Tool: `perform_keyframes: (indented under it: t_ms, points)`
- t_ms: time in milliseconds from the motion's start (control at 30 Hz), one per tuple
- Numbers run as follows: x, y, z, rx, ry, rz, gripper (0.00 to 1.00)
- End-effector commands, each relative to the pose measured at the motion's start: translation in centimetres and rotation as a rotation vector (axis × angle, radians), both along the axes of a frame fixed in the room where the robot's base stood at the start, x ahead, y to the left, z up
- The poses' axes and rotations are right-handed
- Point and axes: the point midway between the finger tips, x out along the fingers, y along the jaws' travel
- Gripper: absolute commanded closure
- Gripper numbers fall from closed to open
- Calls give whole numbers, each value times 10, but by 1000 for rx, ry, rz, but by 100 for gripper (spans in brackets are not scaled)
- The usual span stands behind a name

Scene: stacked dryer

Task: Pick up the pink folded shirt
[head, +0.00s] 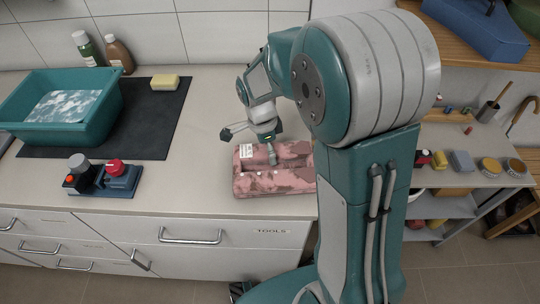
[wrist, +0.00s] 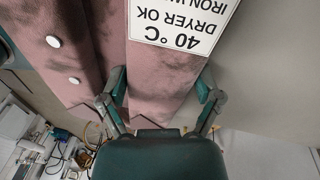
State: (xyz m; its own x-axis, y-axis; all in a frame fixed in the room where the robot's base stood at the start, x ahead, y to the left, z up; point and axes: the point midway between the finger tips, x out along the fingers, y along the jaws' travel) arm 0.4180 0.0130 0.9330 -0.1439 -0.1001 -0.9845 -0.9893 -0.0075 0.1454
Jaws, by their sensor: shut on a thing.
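The pink folded shirt (head: 278,183) is at the front of the counter in the head view, beside my arm. It has a mottled pink surface, small pale buttons and a white care label. My gripper (head: 270,158) reaches down onto it from above. In the wrist view, the shirt (wrist: 85,55) fills the upper left and middle, with its label reading "40 °C DRYER OK" close up. The fingers of my gripper (wrist: 160,102) stand on either side of a fold of the shirt and are shut on it. I cannot tell whether its underside touches the counter.
A teal tub (head: 55,138) stands on a dark mat (head: 155,125) at the left, with a yellow sponge (head: 165,82) and bottles behind. A small device with a red knob (head: 115,167) is left of the shirt. The counter between is clear. Drawers (head: 190,236) lie below.

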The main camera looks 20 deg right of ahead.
Motion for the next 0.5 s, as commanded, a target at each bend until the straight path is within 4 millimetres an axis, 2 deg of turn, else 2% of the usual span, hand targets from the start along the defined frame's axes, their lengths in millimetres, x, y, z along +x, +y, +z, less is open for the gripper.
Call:
perform_keyframes:
  t_ms: [233, 500]
  points:
    - [1, 1, 32, 0, -7, 1, 76]
    - [-7, 36, 72, 2, -8, 4, 76]
